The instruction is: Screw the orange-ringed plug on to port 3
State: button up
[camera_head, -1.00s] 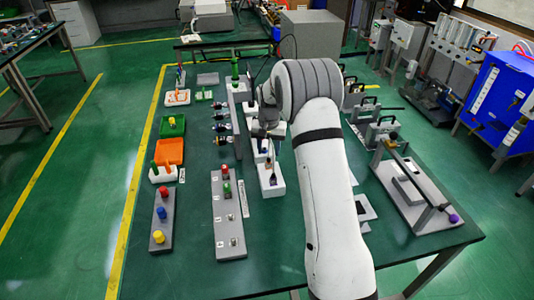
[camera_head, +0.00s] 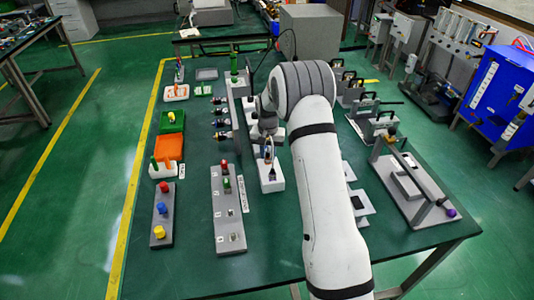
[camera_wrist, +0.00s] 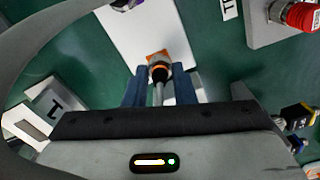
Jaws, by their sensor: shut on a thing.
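The orange-ringed plug (camera_wrist: 158,72) shows in the wrist view as a dark round end with an orange ring, above an orange square on a white block (camera_wrist: 122,38). My gripper (camera_wrist: 158,87) has its two blue fingers on either side of the plug and is shut on it. Whether the plug still touches the block is unclear. In the head view, my gripper (camera_head: 267,138) is over the rear of the white block (camera_head: 272,184). The grey port strip (camera_head: 222,224) lies left of it, with a red cap, a green cap and bare sockets nearer the front. Its port numbers are too small to read.
A grey strip with red, blue and yellow knobs (camera_head: 160,212) stands farther left. A rack with several dark connectors (camera_head: 220,123) stands beside my gripper. A grey fixture with a bar (camera_head: 420,190) is at the right. The table's front is clear.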

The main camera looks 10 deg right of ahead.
jog(key=shift+a, duration=0.1)
grip_shut()
